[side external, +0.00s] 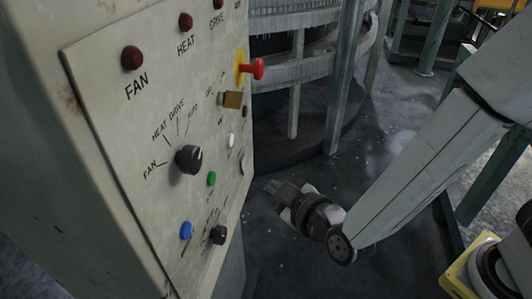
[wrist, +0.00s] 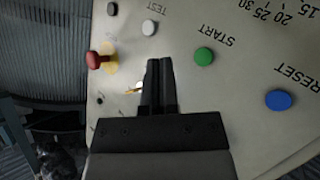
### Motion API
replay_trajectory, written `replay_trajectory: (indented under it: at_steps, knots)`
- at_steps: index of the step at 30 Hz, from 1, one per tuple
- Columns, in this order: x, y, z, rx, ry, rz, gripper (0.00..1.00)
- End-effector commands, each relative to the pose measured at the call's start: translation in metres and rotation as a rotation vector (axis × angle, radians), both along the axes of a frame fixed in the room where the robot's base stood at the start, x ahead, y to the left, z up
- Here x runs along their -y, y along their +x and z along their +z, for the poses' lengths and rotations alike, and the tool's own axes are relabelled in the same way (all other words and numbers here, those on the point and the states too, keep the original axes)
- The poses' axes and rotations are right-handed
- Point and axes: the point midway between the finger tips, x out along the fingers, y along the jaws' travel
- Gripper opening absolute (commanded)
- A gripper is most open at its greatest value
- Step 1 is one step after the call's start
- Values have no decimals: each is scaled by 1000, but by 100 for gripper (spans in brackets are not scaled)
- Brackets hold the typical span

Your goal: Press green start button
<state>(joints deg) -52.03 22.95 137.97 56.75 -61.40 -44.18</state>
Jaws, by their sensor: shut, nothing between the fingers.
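The green start button (side external: 211,178) is a small round button on the beige control panel (side external: 110,110), right of the large black selector knob. In the wrist view the green button (wrist: 204,56) sits beside the word START, to the upper right of my fingertips. My gripper (side external: 270,187) is in front of the panel, to the right of the green button in the side view. Its fingers (wrist: 160,65) are shut together and empty. I cannot tell the exact gap between the fingertips and the panel.
A blue reset button (side external: 186,230), a black knob (side external: 188,158), another small black knob (side external: 218,234) and a white button (side external: 230,140) are nearby. Open floor lies right of the panel.

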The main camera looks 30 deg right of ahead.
Motion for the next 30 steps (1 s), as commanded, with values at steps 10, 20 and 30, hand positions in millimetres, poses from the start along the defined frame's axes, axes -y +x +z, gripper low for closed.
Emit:
replay_trajectory:
  at_steps: [10, 20, 30]
  knots:
    - [-15, 16, 0, 0, 1, 0, 0]
    - [-40, 40, 0, 0, 1, 0, 0]
    - [-58, 58, 0, -1, 1, -1, 0]
